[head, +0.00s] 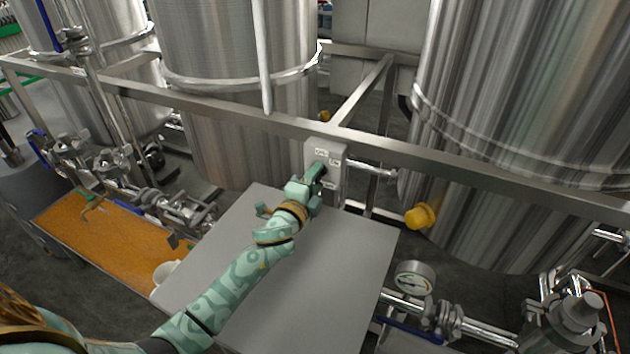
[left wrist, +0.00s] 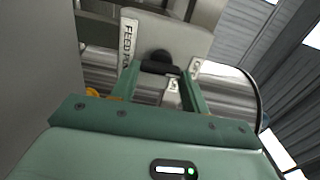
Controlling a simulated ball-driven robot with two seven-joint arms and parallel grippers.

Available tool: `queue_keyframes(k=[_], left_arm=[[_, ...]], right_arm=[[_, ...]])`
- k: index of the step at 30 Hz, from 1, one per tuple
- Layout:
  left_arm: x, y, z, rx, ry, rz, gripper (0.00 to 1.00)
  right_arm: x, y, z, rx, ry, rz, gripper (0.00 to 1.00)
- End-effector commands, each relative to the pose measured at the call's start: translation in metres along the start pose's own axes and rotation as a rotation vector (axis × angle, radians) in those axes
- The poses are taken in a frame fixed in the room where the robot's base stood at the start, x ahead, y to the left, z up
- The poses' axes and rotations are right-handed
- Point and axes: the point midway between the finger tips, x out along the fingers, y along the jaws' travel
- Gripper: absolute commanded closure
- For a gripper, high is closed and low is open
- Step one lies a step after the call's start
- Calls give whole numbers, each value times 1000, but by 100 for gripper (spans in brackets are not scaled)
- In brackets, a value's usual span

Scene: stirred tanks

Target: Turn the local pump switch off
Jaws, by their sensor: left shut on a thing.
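The local pump switch is a pale grey box (head: 325,152) fixed at the steel frame rail, with small white labels on its face. In the left wrist view the box (left wrist: 185,35) has a label starting "FEED" and a black knob (left wrist: 158,60). My left gripper (head: 319,170) reaches the front of the box and hides most of the knob in the head view. In the left wrist view the green fingers of my left gripper (left wrist: 160,80) stand on either side of the knob, shut on it. My right gripper is not in view.
A grey flat-topped surface (head: 340,270) lies below my left arm. Large steel tanks (head: 235,60) stand behind the frame rail (head: 440,160). A pressure gauge (head: 413,279) and pipes are at the lower right. An orange board (head: 110,240) and valves are at the left.

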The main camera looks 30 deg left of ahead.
Motion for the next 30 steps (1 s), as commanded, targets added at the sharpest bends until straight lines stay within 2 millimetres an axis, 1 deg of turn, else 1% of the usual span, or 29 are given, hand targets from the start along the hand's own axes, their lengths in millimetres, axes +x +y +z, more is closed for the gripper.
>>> queue_keyframes(k=[7,8,9,10,17,20,23,26,30], left_arm=[[0,2,0,-3,0,4,77],[0,2,0,-3,0,4,46],[0,2,0,-3,0,3,35],[0,2,0,-3,0,3,33],[0,1,0,-1,0,1,33],[-4,0,0,-1,0,1,33],[-17,0,0,-1,0,2,33],[-39,0,0,-1,1,2,33],[-79,0,0,-3,-1,4,33]], right_arm=[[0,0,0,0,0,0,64],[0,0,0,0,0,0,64],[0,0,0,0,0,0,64],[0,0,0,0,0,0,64],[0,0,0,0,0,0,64],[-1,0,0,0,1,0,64],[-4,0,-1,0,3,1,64],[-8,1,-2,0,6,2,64],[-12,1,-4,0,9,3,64]])
